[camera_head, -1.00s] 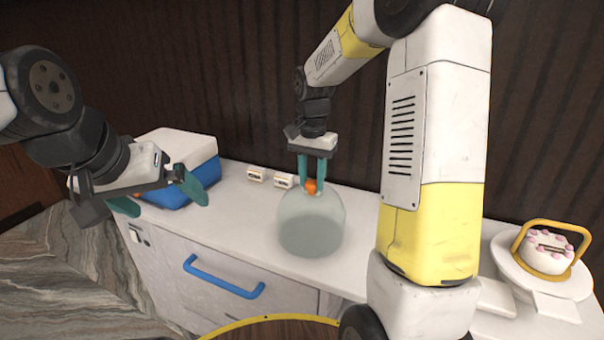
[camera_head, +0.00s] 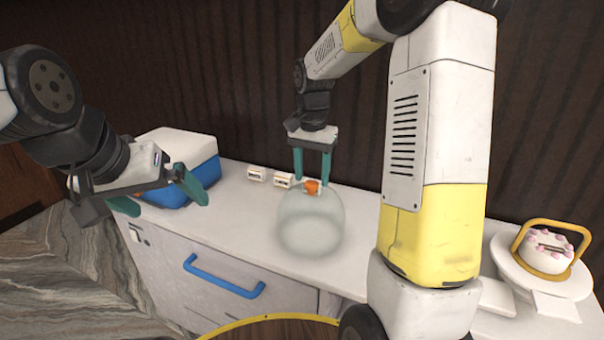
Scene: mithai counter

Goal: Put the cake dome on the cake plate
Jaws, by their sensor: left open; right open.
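The cake dome (camera_head: 310,225) is clear glass with an orange knob (camera_head: 312,187) on top. It stands on the white counter in the middle of the view. My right gripper (camera_head: 312,180) points down with its two teal fingers apart, one on each side of the knob, and a gap shows between fingers and knob. The white cake plate (camera_head: 514,266) is at the far right and carries a white cake (camera_head: 547,250) with pink dots. My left gripper (camera_head: 165,203) is open and empty at the left, in front of the blue and white box.
A blue and white box (camera_head: 180,150) stands at the back left. White flat pieces (camera_head: 556,307) lie before the plate. My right arm hides the counter between dome and plate.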

